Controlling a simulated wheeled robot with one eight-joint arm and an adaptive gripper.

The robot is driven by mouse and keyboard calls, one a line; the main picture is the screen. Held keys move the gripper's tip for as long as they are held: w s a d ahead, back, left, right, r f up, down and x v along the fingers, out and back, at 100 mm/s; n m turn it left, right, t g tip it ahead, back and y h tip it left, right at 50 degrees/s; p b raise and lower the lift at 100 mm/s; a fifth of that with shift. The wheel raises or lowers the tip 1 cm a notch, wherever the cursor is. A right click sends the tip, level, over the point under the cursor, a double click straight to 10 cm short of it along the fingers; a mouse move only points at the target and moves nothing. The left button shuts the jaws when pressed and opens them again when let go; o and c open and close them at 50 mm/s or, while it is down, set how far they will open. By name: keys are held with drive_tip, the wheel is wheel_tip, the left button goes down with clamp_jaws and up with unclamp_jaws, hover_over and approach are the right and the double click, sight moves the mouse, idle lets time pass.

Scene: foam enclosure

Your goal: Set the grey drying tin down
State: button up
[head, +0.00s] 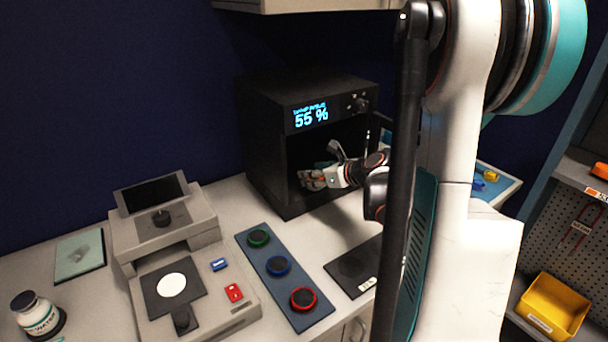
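My gripper (304,180) reaches into the open front of a black cabinet (262,150) with a lit display reading 55 %. Its fingers point left, low in the dark chamber. The fingers are small and dim here, so I cannot tell whether they are open or shut. I cannot make out the grey drying tin; the chamber is dark and my arm covers part of its right side.
A blue strip (258,262) with green, blue and red ringed discs lies before the cabinet. A dark mat (350,268) is right of it. A bench instrument (165,225) and white jar (36,310) stand left. A yellow bin (550,308) sits on the right shelving.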

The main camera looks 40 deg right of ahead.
drive_tip(key=shift+w, duration=0.45)
drive_tip(key=w, duration=0.2)
drive_tip(key=w+b, duration=0.1)
drive_tip(key=w, duration=0.1)
drive_tip(key=shift+a, duration=0.3)
drive_tip(key=shift+f+b, duration=0.45)
drive_tip(key=shift+f, duration=0.25)
drive_tip(key=shift+d+f, duration=0.1)
drive_tip(key=shift+f, duration=0.1)
drive_tip(key=o, duration=1.1)
drive_tip(key=shift+c, duration=0.2)
drive_tip(key=shift+r, duration=0.15)
